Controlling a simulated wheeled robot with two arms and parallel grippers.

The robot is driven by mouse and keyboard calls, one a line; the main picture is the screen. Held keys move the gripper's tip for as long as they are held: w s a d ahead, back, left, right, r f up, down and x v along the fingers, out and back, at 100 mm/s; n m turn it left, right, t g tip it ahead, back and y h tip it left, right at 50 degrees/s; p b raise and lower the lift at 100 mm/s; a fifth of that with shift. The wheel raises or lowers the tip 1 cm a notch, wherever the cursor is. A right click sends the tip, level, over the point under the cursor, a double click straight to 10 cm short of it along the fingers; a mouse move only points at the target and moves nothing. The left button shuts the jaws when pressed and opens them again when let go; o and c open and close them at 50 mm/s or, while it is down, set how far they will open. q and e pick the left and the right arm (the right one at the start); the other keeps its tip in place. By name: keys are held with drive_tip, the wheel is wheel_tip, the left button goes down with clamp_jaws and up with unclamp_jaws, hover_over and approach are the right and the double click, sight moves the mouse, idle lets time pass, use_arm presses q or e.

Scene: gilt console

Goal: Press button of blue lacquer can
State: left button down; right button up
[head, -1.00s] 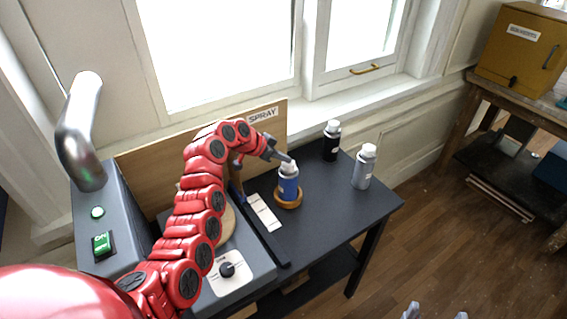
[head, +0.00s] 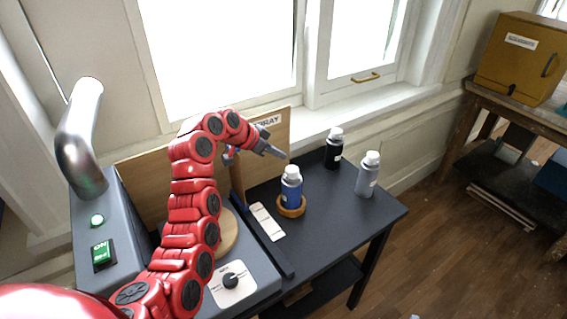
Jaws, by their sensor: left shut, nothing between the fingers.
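The blue lacquer can (head: 291,190) stands upright in a round wooden ring holder (head: 292,210) on the dark table. Its white top (head: 291,172) is fully visible, but the button itself is too small to make out. My left gripper (head: 283,155) is shut and empty. It hovers above and slightly left of the can's top, apart from it in the picture. My right gripper is not clearly in view.
A black can (head: 333,148) and a grey can (head: 367,175) stand right of the blue can. A white strip card (head: 266,221) lies to its left. A wooden SPRAY board (head: 270,132) stands behind. A grey machine with a knob (head: 230,280) is at left.

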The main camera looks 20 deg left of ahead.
use_arm(q)
drive_tip(key=v, duration=0.6)
drive_tip(key=shift+d+r+p, duration=0.15)
drive_tip(key=shift+r+p, duration=0.15)
drive_tip(key=shift+p, duration=0.1)
idle(0.9)
